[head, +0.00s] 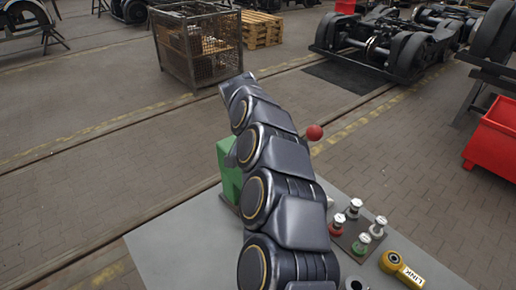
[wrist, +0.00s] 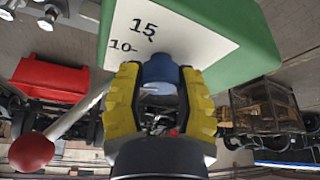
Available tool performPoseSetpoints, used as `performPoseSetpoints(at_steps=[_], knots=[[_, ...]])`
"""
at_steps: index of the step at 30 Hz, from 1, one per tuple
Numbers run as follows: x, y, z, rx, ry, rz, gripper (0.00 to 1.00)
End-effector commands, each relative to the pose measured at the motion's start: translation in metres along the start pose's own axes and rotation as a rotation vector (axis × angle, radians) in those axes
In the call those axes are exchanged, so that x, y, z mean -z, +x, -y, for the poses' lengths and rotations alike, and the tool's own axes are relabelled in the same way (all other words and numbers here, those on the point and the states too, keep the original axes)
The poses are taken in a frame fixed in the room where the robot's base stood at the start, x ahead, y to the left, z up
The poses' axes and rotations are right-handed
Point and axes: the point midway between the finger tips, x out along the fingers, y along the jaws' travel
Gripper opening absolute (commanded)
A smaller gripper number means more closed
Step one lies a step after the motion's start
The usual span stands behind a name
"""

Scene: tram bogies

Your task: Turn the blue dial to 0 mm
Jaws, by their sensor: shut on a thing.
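The blue dial (wrist: 160,72) sits at the face of a green box (wrist: 235,45) in the wrist view. A white scale plate (wrist: 180,30) on the box shows the marks 15 and 10 above and left of the dial. My gripper (wrist: 160,85) has its yellow fingers on either side of the dial and is shut on it. I cannot make out a pointer or the dial's present reading. In the head view the green box (head: 229,170) is partly hidden behind my arm, and the dial and gripper are hidden.
A lever with a red ball (wrist: 31,151) sticks out close left of my gripper; the ball also shows in the head view (head: 314,132).

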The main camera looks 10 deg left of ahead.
Motion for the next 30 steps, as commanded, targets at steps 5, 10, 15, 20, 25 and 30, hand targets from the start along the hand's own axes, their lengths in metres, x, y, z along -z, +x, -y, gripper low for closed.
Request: performPoseSetpoints(at_steps=[5,10,15,20,25,30], knots=[[0.0002,0.0020,-0.0044,0.052,-0.140,0.005,0.04],[0.0001,0.0028,-0.0043,0.112,-0.287,0.006,0.04],[-0.0010,0.0029,-0.0030,0.176,-0.437,0.008,0.04],[-0.0010,0.0022,-0.0022,0.237,-0.574,0.008,0.04],[-0.0009,0.0022,-0.0017,0.300,-0.722,0.008,0.04],[-0.0015,0.0026,-0.0016,0.357,-0.859,0.010,0.04]])
